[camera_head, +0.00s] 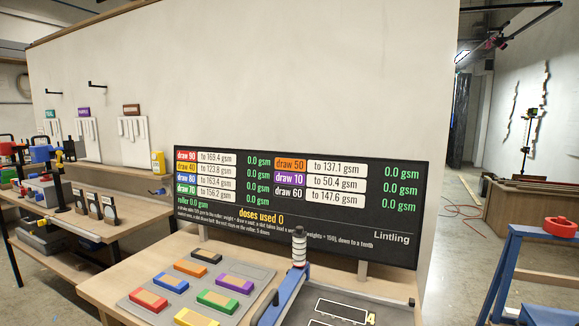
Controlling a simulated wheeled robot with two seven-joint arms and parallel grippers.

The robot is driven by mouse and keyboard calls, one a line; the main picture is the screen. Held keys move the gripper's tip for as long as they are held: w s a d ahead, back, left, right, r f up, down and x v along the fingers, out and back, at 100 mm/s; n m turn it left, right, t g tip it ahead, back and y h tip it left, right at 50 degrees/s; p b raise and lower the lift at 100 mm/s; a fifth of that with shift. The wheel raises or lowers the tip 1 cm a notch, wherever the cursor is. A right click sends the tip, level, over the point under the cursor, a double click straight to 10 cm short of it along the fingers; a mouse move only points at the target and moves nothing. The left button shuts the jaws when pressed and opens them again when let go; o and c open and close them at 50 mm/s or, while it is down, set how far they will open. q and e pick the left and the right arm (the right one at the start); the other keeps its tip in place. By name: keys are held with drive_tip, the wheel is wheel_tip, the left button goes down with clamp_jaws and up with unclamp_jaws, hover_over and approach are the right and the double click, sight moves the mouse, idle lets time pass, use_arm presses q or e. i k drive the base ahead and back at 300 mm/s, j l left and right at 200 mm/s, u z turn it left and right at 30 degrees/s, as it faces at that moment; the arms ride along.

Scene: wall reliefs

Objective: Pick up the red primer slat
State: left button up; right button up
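The red primer slat (148,300) lies flat at the left end of a grey mat (262,276) on the wooden table, with a tan patch on its top. On the same mat lie other slats of like shape: black (207,256), orange (190,268), blue (171,283), purple (235,284), green (217,301) and yellow (195,318). The yellow one is cut by the bottom edge of the picture. Nothing covers the red slat. Neither of my grippers shows in the head view.
A dark display board (300,205) stands along the table's back edge. A blue bar with an upright ribbed post (299,250) stands right of the slats, beside a panel with white outlines (345,306). A cluttered bench (120,205) is at left, a blue frame (520,262) at right.

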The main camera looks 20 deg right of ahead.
sight(150, 300)
drive_tip(key=i+j+z, duration=0.35)
drive_tip(key=z, duration=0.15)
drive_tip(key=i+j+z, duration=0.25)
drive_tip(key=j+z, duration=0.25)
